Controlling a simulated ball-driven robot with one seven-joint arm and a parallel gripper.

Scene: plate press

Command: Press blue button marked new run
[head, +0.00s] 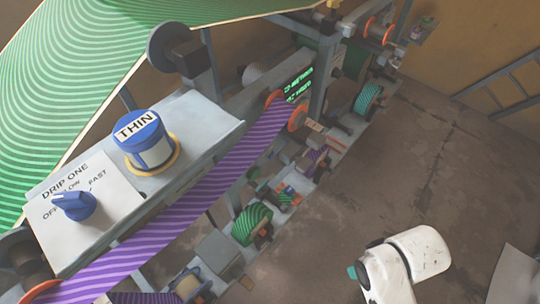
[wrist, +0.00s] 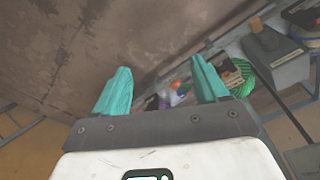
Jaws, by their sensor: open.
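No button with a readable "new run" mark shows in either view. In the head view a blue-topped can marked THIN (head: 146,140) stands on a grey machine shelf (head: 215,120). A blue rotary knob (head: 74,205) sits on a white DRIP ONE panel (head: 105,222). My gripper (wrist: 160,75) shows in the wrist view with its two teal fingers wide apart and nothing between them. In the head view only a small teal tip (head: 353,271) shows beside my white arm at the lower right, over the floor and apart from the machine.
A purple striped web (head: 195,190) runs diagonally along the machine. A large green striped sheet (head: 60,90) hangs at upper left. Green rollers (head: 252,224) and small parts line the machine's lower side. The brown floor (head: 400,160) to the right is mostly clear.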

